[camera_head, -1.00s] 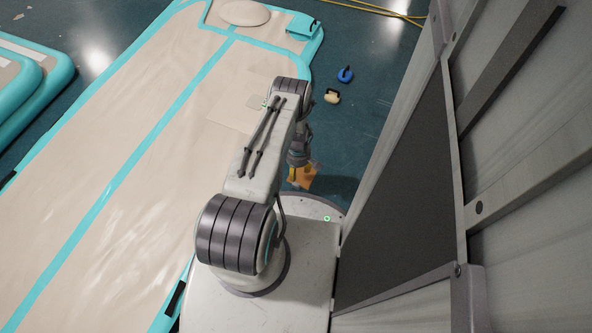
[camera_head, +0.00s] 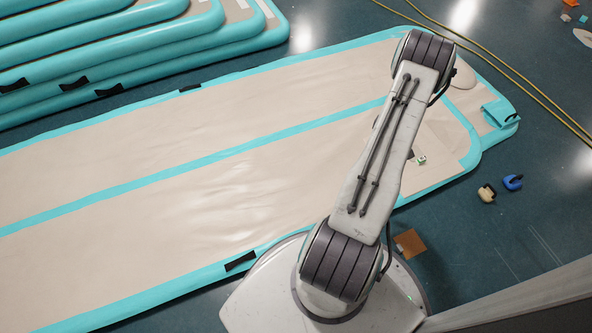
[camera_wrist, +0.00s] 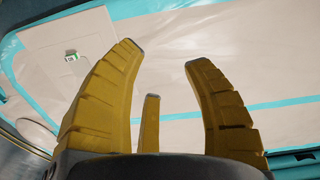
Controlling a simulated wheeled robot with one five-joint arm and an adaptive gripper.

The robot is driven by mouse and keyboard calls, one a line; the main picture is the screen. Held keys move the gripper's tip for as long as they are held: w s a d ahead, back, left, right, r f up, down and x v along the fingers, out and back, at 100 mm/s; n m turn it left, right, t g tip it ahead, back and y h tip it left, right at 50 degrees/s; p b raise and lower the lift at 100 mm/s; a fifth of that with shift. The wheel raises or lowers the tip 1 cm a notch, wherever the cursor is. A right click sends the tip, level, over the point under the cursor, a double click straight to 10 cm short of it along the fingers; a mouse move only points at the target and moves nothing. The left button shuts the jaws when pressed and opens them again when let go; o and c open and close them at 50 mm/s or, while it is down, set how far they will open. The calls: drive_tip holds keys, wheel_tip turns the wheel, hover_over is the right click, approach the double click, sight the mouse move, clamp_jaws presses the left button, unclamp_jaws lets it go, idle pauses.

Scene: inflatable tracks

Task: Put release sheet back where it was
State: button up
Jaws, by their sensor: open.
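A flat brown square sheet (camera_head: 410,242) lies on the dark floor beside my base, just off the mat's near edge; I cannot tell for sure whether it is the release sheet. A pale rectangular sheet (camera_head: 436,150) lies on the mat (camera_head: 230,105) near its right end, partly behind my arm, with a small green-and-white item (camera_head: 420,159) by it. The pale sheet also shows in the wrist view (camera_wrist: 92,42). My gripper (camera_wrist: 165,55) is open and empty, its yellow fingers spread above the mat. In the head view it is hidden behind my arm.
Blue (camera_head: 512,182) and cream (camera_head: 487,193) handled objects stand on the floor right of the mat. A teal flap (camera_head: 500,112) is at the mat's end. Stacked inflatable mats (camera_head: 110,50) fill the upper left. A yellow cable (camera_head: 500,65) crosses the floor. A grey panel (camera_head: 530,300) stands lower right.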

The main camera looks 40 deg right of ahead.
drive_tip(key=w+a+r+n+t, duration=0.1)
drive_tip(key=w+a+r, duration=0.5)
drive_tip(key=a+r, duration=0.5)
drive_tip(key=w+a+r, duration=0.6)
drive_tip(key=a+r, duration=0.5)
drive_tip(key=r, duration=0.1)
drive_tip(key=s+a+r, duration=0.4)
drive_tip(key=s+a, duration=0.3)
drive_tip(key=a, duration=0.3)
drive_tip(key=s+a+r+n+t, duration=0.1)
drive_tip(key=s+a+r, duration=0.3)
drive_tip(key=s+a, duration=0.3)
drive_tip(key=a, duration=0.4)
drive_tip(key=shift+r, duration=0.25)
